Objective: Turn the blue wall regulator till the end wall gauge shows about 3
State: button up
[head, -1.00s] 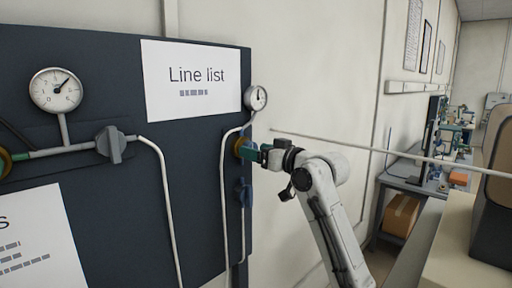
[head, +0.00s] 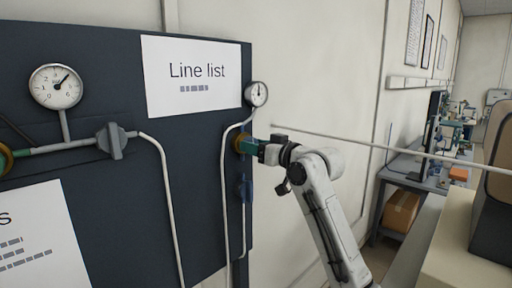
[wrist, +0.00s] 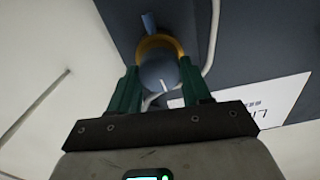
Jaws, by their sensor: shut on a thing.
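The blue wall regulator (wrist: 158,72) has a rounded blue-grey knob with a white mark and a yellow-orange ring behind it. In the head view only its yellow ring (head: 239,145) shows clearly, at the right edge of the dark panel. My gripper (head: 255,149) reaches it from the right. In the wrist view my gripper (wrist: 158,88) has its green fingers on either side of the knob, shut on it. The end wall gauge (head: 257,93) is the small round dial above the regulator. Its needle points roughly upward; its numbers are too small to read.
A larger gauge (head: 56,86) and a grey valve handle (head: 116,141) sit further left on the panel. A blue lever (head: 245,189) hangs below the regulator. White pipes run down the panel. A bench with a cardboard box (head: 401,210) stands at right.

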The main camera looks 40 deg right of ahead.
jog(key=shift+b, duration=0.5)
jog(key=shift+c, duration=0.2)
jog(key=o, duration=1.1)
jog(key=shift+c, duration=0.2)
jog(key=s+b, duration=0.2)
jog(key=s, duration=0.8)
jog(key=shift+s+d+b, duration=0.2)
jog(key=shift+s+b, duration=0.15)
jog(key=shift+s, duration=0.05)
